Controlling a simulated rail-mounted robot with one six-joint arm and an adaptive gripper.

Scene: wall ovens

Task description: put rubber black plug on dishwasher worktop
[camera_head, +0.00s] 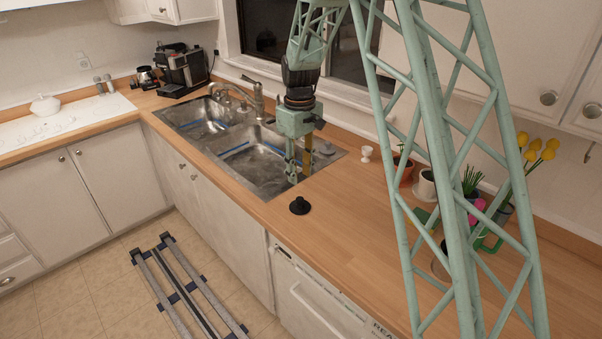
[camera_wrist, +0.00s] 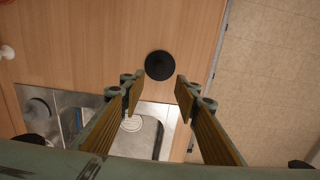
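The rubber black plug (camera_head: 299,206) stands on the wooden worktop (camera_head: 330,232), just in front of the near right corner of the sink and near the counter's front edge. In the wrist view the plug (camera_wrist: 160,65) shows as a dark round disc on the wood, beyond the fingertips and centred between them. My gripper (camera_head: 299,172) points down over the right side of the sink. In the wrist view its two fingers (camera_wrist: 156,90) are apart with nothing between them. The dishwasher (camera_head: 312,300) is below the worktop, right of the plug.
The sink (camera_head: 262,165) has two basins and a tap (camera_head: 257,100). The worktop above the dishwasher is mostly clear. A coffee machine (camera_head: 183,70) stands at the far left.

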